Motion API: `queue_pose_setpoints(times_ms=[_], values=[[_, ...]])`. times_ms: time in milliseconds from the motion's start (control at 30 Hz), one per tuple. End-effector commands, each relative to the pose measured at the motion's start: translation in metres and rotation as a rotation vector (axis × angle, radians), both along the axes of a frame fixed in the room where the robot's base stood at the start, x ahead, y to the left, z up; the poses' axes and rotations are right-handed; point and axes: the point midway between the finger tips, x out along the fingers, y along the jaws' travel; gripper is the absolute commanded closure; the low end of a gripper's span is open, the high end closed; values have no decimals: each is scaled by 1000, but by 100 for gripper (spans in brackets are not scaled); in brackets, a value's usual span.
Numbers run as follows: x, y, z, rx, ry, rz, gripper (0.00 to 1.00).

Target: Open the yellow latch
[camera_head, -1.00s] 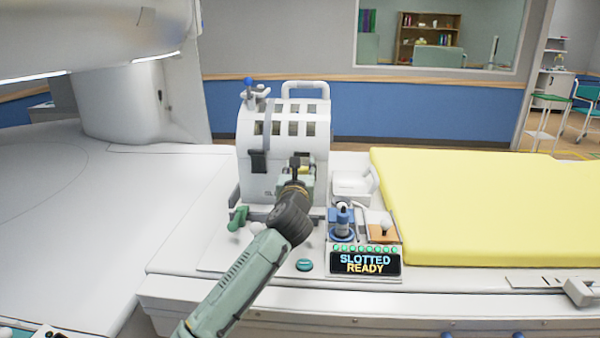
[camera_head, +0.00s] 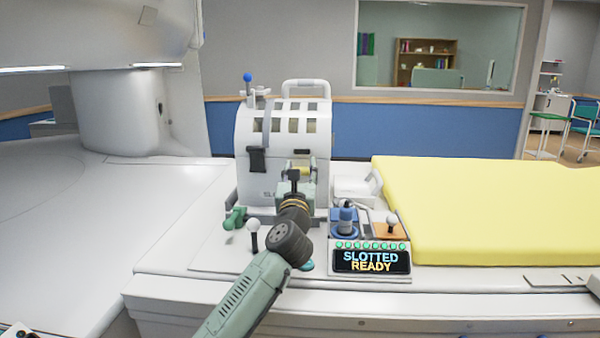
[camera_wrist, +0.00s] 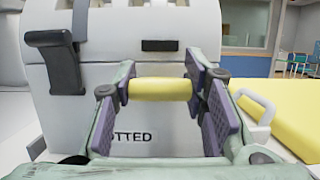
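The yellow latch (camera_head: 299,165) is a short horizontal yellow bar on the front of the white slotted case (camera_head: 262,175). It shows close up in the wrist view (camera_wrist: 160,89), below a dark slot in the case. My gripper (camera_head: 294,177) is in front of the case, just below the latch in the head view. In the wrist view my gripper (camera_wrist: 160,78) has its purple-padded fingers wide apart, with the latch across the gap between them. The bar's ends appear close to both pads; I cannot tell whether they touch.
A black clasp (camera_wrist: 55,62) is on the case, left of the latch. Right of the case are a blue post (camera_head: 346,218), an orange-based lever (camera_head: 390,227) and the "SLOTTED READY" display (camera_head: 371,261). A green handle (camera_head: 235,218) and white-ball lever (camera_head: 254,229) stand at left front.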

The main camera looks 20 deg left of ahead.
Motion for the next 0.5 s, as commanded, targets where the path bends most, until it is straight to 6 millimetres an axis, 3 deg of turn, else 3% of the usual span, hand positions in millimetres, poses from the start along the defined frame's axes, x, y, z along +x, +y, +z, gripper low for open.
queue_pose_setpoints(times_ms=[300,500], values=[[0,0,0,0,0,0,39],[0,0,0,0,1,0,39]])
